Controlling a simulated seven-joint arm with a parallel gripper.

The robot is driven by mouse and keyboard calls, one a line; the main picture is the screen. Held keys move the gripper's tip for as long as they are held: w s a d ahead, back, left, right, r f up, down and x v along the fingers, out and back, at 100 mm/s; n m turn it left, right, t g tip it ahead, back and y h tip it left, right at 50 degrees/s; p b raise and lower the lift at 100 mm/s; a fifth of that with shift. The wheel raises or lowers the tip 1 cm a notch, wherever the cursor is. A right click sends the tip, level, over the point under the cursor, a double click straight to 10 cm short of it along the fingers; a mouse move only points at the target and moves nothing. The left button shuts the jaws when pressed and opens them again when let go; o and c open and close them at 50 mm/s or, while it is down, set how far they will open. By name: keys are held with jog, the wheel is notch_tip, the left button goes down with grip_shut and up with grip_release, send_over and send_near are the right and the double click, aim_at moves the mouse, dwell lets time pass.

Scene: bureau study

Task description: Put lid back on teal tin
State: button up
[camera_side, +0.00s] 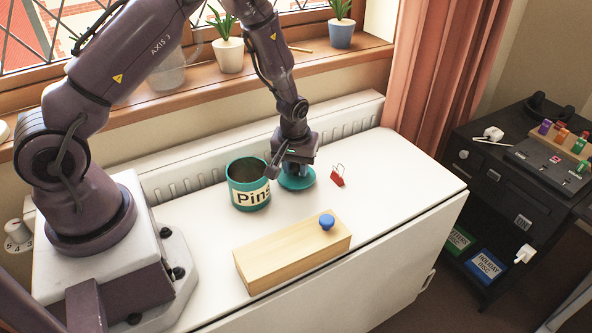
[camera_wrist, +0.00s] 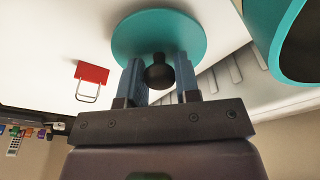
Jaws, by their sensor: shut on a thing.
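The open teal tin (camera_side: 248,186) labelled "Pins" stands upright on the white surface, and its rim shows at the right of the wrist view (camera_wrist: 278,62). The round teal lid (camera_side: 297,181) is beside it to the right. My gripper (camera_wrist: 160,75) is shut on the lid's dark knob (camera_wrist: 159,74), with one finger on each side. In the side view my gripper (camera_side: 294,168) hides part of the lid. I cannot tell whether the lid touches the surface or is just above it.
A red binder clip (camera_side: 338,176) lies right of the lid, and also shows in the wrist view (camera_wrist: 91,74). A wooden box (camera_side: 292,258) with a blue knob (camera_side: 327,221) sits in front. A ribbed white radiator (camera_side: 345,117) runs behind. The surface's right end is clear.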

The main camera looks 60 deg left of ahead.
notch_tip(320, 180, up, 12)
jog(key=s+r, duration=0.3)
jog(key=s, duration=0.9)
jog(key=shift+w+a+f, duration=0.1)
jog(key=shift+f, duration=3.2)
jog(key=shift+f, duration=0.2)
jog(key=o, duration=1.5)
jog(key=shift+c, duration=0.2)
notch_tip(320, 180, up, 7)
